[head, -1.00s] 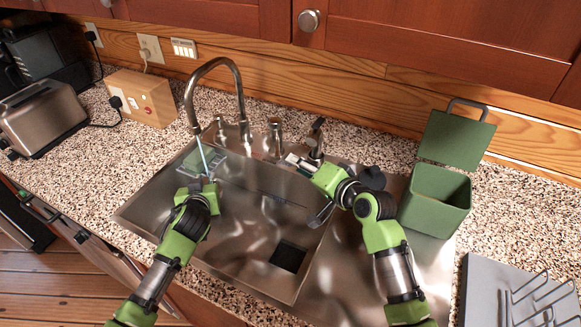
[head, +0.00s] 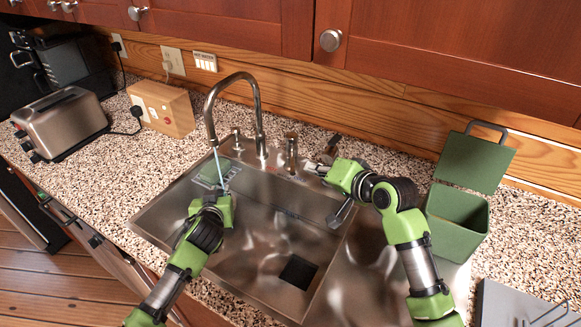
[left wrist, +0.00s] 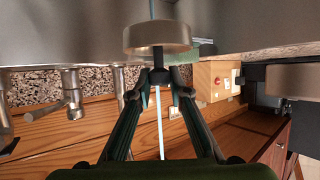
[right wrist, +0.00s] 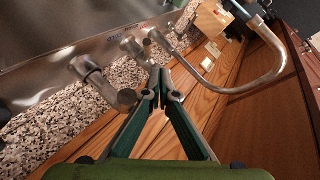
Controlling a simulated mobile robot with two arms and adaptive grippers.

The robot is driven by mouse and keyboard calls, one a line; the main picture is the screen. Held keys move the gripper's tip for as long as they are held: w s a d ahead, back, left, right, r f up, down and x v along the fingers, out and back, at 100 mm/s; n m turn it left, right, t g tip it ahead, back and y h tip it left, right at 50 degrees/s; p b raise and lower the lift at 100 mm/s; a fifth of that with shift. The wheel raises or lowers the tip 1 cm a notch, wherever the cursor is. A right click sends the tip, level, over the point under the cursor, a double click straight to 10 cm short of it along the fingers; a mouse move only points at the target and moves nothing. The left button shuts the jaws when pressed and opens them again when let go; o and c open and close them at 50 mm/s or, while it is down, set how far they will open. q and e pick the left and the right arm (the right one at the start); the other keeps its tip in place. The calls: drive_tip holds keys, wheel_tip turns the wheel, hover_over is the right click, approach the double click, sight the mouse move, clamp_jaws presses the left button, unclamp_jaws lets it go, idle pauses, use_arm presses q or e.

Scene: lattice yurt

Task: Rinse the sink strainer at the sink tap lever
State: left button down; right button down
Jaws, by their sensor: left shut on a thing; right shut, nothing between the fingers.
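My left gripper (head: 222,196) is shut over the left part of the sink. In the left wrist view it is shut on the dark knob of the round metal strainer (left wrist: 157,37). A thin water stream (head: 217,170) falls from the curved spout (head: 258,100) to the strainer. My right gripper (head: 321,168) is shut and empty behind the sink. In the right wrist view its fingertips are close to the metal fittings, among them an angled one with a rounded end (right wrist: 87,68). I cannot tell whether they touch, or which fitting is the lever.
The steel sink (head: 250,250) has a dark square drain (head: 298,272). A green item (head: 213,171) lies near its back left. A lidded green bin (head: 457,225) and a grey rack (head: 515,307) stand on the right. A toaster (head: 62,125) and socket box (head: 162,108) stand left.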

wheel_tip(320, 180, up, 4)
drive_tip(key=d+n+g+h, duration=0.1)
drive_tip(key=d, duration=0.1)
hover_over(294, 163)
drive_tip(key=s+d, duration=0.4)
wheel_tip(294, 163, down, 5)
drive_tip(key=shift+h, duration=0.4)
drive_tip(key=a+f, duration=0.2)
drive_tip(key=f, duration=0.1)
drive_tip(key=shift+w+a+f, duration=0.3)
drive_tip(key=shift+w+a, duration=0.05)
drive_tip(key=shift+w, duration=0.05)
